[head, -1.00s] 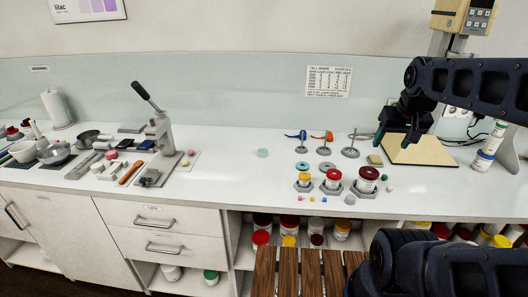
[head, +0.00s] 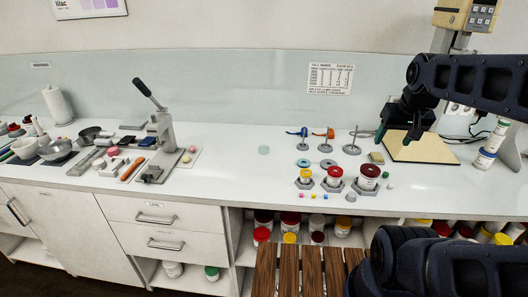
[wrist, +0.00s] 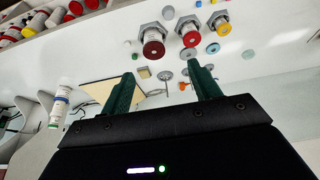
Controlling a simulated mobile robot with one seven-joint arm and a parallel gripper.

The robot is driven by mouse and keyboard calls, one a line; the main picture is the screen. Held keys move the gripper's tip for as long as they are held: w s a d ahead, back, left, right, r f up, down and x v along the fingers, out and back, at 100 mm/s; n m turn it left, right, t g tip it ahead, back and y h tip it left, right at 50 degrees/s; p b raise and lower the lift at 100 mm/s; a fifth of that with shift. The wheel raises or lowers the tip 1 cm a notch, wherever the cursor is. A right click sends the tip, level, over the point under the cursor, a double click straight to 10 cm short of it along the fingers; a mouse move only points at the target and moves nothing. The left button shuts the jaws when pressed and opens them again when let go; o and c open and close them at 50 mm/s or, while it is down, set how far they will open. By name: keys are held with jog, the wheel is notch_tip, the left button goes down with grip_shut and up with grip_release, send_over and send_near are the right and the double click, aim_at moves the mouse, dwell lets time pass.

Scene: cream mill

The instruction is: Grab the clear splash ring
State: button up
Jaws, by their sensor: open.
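A small pale, see-through round piece (head: 263,150), which looks like the clear splash ring, lies alone on the white counter, right of the lever press. My gripper (head: 394,138) is open and empty, with green fingers, well to the right of that piece, above the counter by the tan board. A teal ring (head: 303,163) and a grey ring (head: 327,163) lie behind the paint cups.
Paint cups (head: 334,177) in hexagonal holders stand near the counter's front edge. Stirrer stands (head: 351,149) are behind them. A tan board (head: 428,150) lies at right. A lever press (head: 162,130) stands at left. Counter around the clear piece is free.

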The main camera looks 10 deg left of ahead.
jog(key=c, duration=0.7)
jog(key=n+g, duration=0.5)
jog(key=n, duration=1.4)
send_over(264, 148)
jog(key=s, duration=0.4)
notch_tip(264, 148, down, 18)
jog(key=f, duration=0.4)
jog(key=shift+s+a+f, duration=0.15)
jog(key=shift+a+f, duration=0.05)
jog(key=shift+f, duration=0.1)
jog(key=shift+s+d+f, duration=0.1)
jog(key=shift+d+f, duration=0.1)
jog(key=shift+f, duration=1.25)
jog(key=shift+d+f, duration=0.15)
jog(key=shift+f, duration=1.25)
